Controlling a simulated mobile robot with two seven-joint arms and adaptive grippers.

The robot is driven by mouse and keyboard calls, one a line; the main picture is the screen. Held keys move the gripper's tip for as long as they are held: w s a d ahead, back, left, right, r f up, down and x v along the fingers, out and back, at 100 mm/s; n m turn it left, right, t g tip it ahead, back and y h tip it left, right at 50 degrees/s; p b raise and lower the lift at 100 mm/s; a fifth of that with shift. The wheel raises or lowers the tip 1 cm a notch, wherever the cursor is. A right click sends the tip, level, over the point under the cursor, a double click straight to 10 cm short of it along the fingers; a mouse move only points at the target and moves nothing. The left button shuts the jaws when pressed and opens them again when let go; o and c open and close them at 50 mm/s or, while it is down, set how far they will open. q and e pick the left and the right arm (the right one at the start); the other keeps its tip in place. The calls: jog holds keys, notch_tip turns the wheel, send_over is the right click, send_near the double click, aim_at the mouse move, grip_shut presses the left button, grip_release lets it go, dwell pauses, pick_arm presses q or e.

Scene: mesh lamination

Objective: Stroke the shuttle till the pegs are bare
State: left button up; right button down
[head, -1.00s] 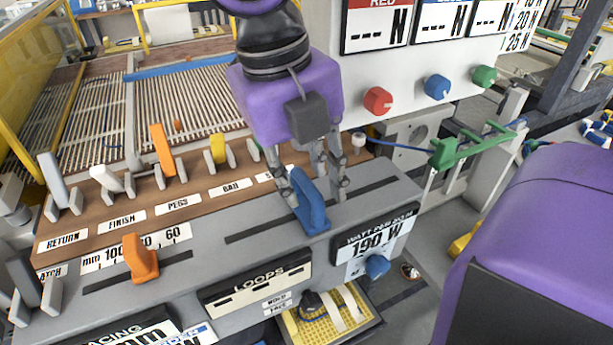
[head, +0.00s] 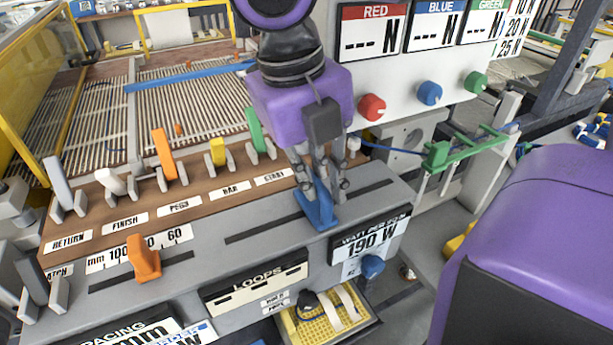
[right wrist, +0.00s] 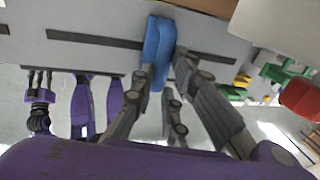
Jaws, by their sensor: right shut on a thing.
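The blue handle (head: 320,215) stands in the right-hand slot of the grey bench. My right gripper (head: 318,192) is shut on its upper part, hiding the top. In the right wrist view the blue handle (right wrist: 157,45) shows between the fingers (right wrist: 160,75). The orange lever (head: 163,155) above the PEGS label stands upright in the brown lever row. Behind it lies the slatted bed (head: 195,105), with a blue bar (head: 185,75) across its far part. No part is marked as the shuttle, and I cannot make out separate pegs. I do not see my left gripper.
An orange slider (head: 143,258) sits in the left slot. The display (head: 372,240) reads 190 W, with a blue knob (head: 372,266) below. Red (head: 372,107), blue (head: 429,93) and green (head: 475,82) knobs line the white panel. A green bracket (head: 465,145) stands right.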

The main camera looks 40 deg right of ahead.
aim_at(321, 184)
jog(key=d, duration=0.3)
jog(key=shift+s+p, duration=0.35)
jog(key=shift+p, duration=0.05)
jog(key=c, duration=1.7)
grip_release()
jog(key=shift+a, duration=0.1)
jog(key=shift+c, duration=0.2)
notch_tip(321, 184, up, 12)
jog(key=a, duration=0.2)
jog(key=shift+w+a, duration=0.15)
jog(key=shift+w, duration=0.15)
jog(key=shift+f, duration=0.1)
